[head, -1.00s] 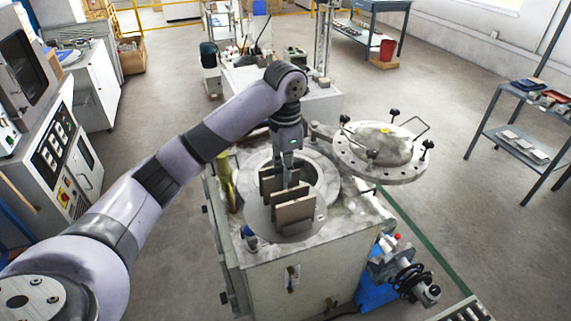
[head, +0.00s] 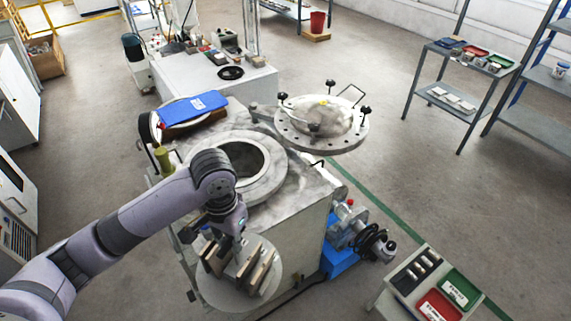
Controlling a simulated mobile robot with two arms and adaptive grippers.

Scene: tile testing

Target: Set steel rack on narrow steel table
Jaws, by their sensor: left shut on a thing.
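My left gripper (head: 230,240) is shut on the steel rack (head: 216,291), a round grey plate with several upright tiles on it. It holds the rack in front of the grey autoclave, clear of its round opening (head: 246,160). The gripper hides part of the rack's middle. A small steel table (head: 372,305) stands at the bottom right, partly cut off, with trays on it; I cannot tell for sure that it is the narrow steel table. My right gripper is not in view.
The autoclave's lid (head: 322,118) is swung out to the right on its arm. A blue pump (head: 342,258) stands low beside the autoclave. A shelf table (head: 460,100) stands at the right. The floor between is free.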

